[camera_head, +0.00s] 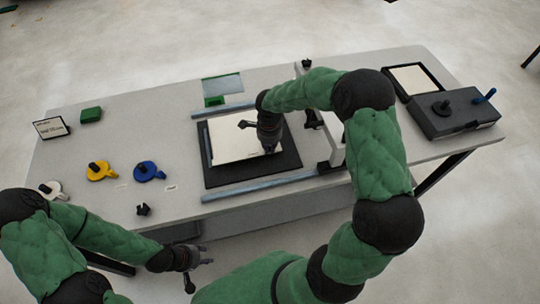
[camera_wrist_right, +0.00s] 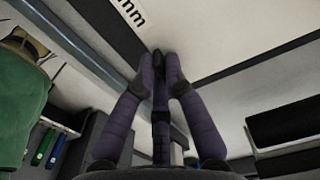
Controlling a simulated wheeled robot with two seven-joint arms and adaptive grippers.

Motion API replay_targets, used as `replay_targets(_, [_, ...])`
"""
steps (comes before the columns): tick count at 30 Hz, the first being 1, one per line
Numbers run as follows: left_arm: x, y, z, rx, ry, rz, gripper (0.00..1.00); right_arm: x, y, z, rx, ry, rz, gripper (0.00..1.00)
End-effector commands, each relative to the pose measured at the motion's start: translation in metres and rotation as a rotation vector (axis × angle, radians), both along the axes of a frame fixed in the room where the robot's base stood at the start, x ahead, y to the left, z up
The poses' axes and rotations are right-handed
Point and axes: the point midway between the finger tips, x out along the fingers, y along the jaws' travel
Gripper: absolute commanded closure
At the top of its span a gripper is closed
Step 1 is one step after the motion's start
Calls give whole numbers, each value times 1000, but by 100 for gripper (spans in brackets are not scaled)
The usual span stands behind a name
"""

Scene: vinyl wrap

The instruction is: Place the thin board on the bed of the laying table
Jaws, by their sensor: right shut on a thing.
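The thin board (camera_head: 230,146) is a pale, nearly square sheet over the black bed (camera_head: 288,166) of the laying table in the head view. Black bed shows along its right and front sides. My right gripper (camera_head: 268,149) reaches down at the board's right part and is shut on it. In the right wrist view its fingertips (camera_wrist_right: 159,60) are together at the edge of a pale surface (camera_wrist_right: 225,35). I cannot tell whether the whole board rests on the bed. My left gripper (camera_head: 197,272) is open and empty, off the table's front edge.
Blue-grey rails (camera_head: 262,187) run in front of and behind the bed. Yellow (camera_head: 102,171) and blue (camera_head: 149,171) tools, a green block (camera_head: 91,115) and a sign (camera_head: 50,127) stand left. A dark box (camera_head: 450,117) and framed panel (camera_head: 413,79) are right.

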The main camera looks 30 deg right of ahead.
Motion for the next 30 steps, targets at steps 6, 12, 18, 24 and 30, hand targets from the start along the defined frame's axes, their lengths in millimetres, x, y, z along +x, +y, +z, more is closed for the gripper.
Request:
replay_targets(6, [0,0,-2,0,0,0,60,-10,1,-18,1,3,0,100])
replay_targets(12, [0,0,-5,0,0,0,60,-9,1,-40,0,2,1,100])
replay_targets(18, [0,0,-4,0,0,0,60,-9,1,-40,0,1,0,100])
replay_targets(24, [0,0,-7,0,0,0,60,-9,1,-42,0,2,1,74])
replay_targets(30, [0,0,-7,0,0,0,60,-9,1,-42,0,1,1,64])
